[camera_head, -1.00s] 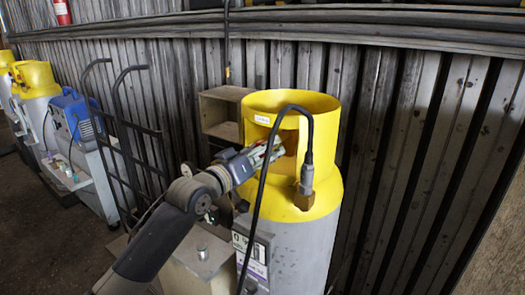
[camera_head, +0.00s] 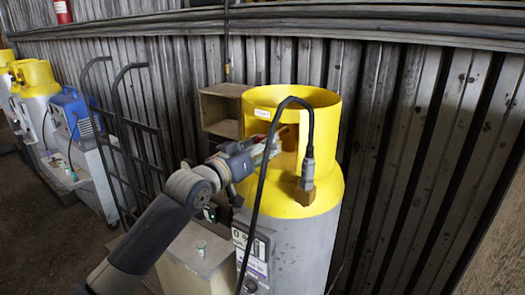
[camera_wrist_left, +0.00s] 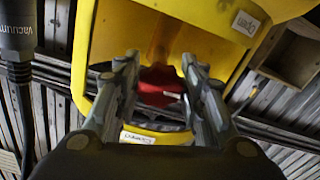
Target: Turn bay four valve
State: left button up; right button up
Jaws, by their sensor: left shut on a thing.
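A red valve handle (camera_wrist_left: 160,86) sits inside the cut-out of the yellow collar (camera_head: 318,98) on top of a grey cylinder (camera_head: 290,250). My left gripper (camera_head: 272,147) reaches into that opening from the left. In the left wrist view its two fingers (camera_wrist_left: 158,75) are shut on the red handle, one on each side. A white tag reading "Open" (camera_wrist_left: 245,22) is on the collar there, and another tag (camera_wrist_left: 137,138) lies nearer the wrist. In the head view the handle is mostly hidden by the fingers. My right gripper is not in view.
A black hose (camera_head: 266,160) arches in front of the collar from a brass fitting (camera_head: 305,191), close to my left gripper. A hand truck (camera_head: 130,140), a wooden box (camera_head: 222,108) and a blue unit (camera_head: 72,112) stand left. A ribbed wall is behind.

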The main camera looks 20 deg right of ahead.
pick_arm(q)
jog(key=m+b, duration=0.1)
jog(key=m, duration=0.2)
jog(key=shift+a+f+m, duration=0.1)
jog(key=shift+m, duration=0.3)
jog(key=shift+w+m+b, duration=0.1)
jog(key=shift+m+b, duration=0.2)
jog(key=shift+m, duration=0.6)
jog(key=m, duration=0.2)
jog(key=shift+m, duration=0.4)
jog(key=m, duration=0.1)
jog(key=m+p, duration=0.1)
jog(key=m, duration=0.3)
jog(key=shift+w+r+p, duration=0.1)
jog(key=shift+r+p, duration=0.15)
jog(key=shift+p, duration=0.15)
jog(key=m+p, duration=0.1)
jog(key=m, duration=0.2)
jog(key=shift+m, duration=1.1)
jog(key=shift+m+p, duration=0.3)
jog(key=o, duration=1.1)
